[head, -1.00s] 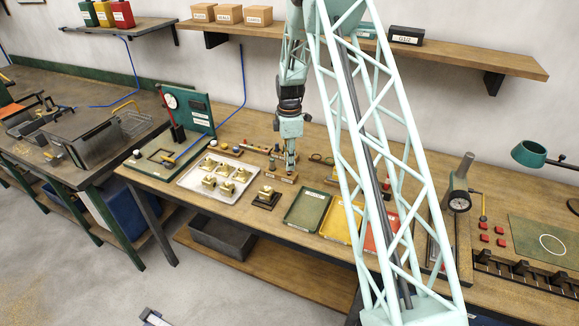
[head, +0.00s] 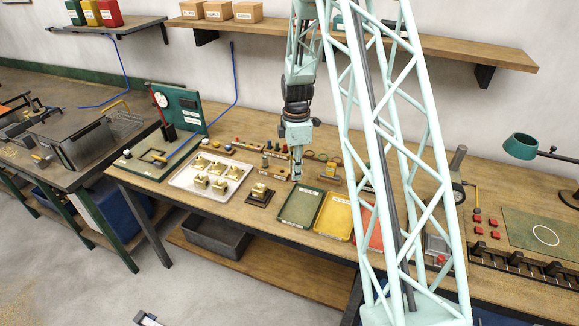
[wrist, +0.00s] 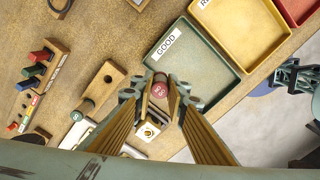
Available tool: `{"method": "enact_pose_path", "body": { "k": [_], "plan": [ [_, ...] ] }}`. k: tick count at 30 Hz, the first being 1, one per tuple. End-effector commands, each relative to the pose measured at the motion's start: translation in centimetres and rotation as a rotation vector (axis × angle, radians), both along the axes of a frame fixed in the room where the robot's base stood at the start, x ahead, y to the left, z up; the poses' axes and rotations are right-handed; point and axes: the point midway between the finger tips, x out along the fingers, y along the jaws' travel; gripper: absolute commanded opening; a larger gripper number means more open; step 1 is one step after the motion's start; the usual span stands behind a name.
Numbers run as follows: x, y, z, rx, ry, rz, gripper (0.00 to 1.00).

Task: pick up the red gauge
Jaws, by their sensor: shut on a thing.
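The red gauge (wrist: 159,90) shows its round red end with white lettering between my fingers in the wrist view. My gripper (wrist: 160,104) is shut on it. In the head view my gripper (head: 297,176) is above the bench, right of the small wooden gauge block and near the green tray's back edge. The gauge is too small to make out there. In the wrist view the wooden block (wrist: 108,80) has an empty hole, and a green-ended gauge (wrist: 78,115) is at its lower end.
The green GOOD tray (wrist: 205,65) is empty, with a yellow tray (wrist: 245,30) and a red tray (wrist: 300,8) beyond it. A pale tray of brass parts (head: 180,183) and a dark stand with a brass part (head: 260,198) lie left of my gripper.

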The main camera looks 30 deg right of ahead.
Motion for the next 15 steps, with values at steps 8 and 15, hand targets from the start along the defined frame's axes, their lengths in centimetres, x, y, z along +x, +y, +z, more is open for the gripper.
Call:
{"method": "enact_pose_path", "body": {
  "k": [8,15],
  "plan": [
    [-3.5,0.2,0.3,0.0,0.001,0.0,0.02],
    [-4.5,0.2,0.4,0.0,0.0,0.0,0.02]
  ]
}}
